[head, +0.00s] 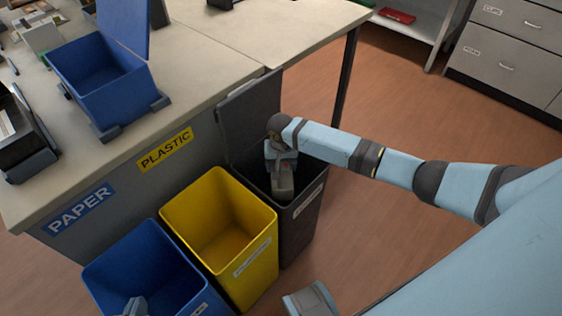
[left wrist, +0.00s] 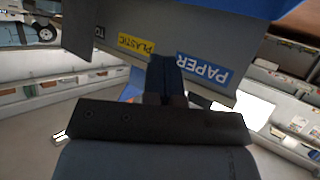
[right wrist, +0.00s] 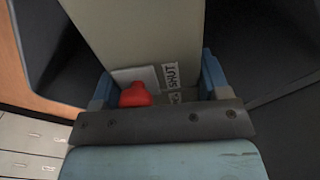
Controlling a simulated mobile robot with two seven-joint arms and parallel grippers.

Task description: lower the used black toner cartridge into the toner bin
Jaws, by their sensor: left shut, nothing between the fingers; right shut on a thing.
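The toner bin (head: 300,222) is the dark grey bin at the right of the row, its lid (head: 250,112) raised against the desk. My right gripper (head: 281,163) is over its mouth, pointing down. It is shut on the toner cartridge (head: 283,186), which looks grey-beige here and hangs within the bin's opening. In the right wrist view the cartridge (right wrist: 140,35) sits between both fingers (right wrist: 158,85), with a red knob and a white label; dark bin walls flank it. Its lower end is hidden. My left gripper (head: 137,306) is shut and empty, over the blue bin.
A yellow bin (head: 222,237) stands left of the toner bin, then a blue bin (head: 150,268). The desk (head: 200,85) behind bears a small blue lidded box (head: 102,75) and a black device (head: 22,130). The floor to the right is clear.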

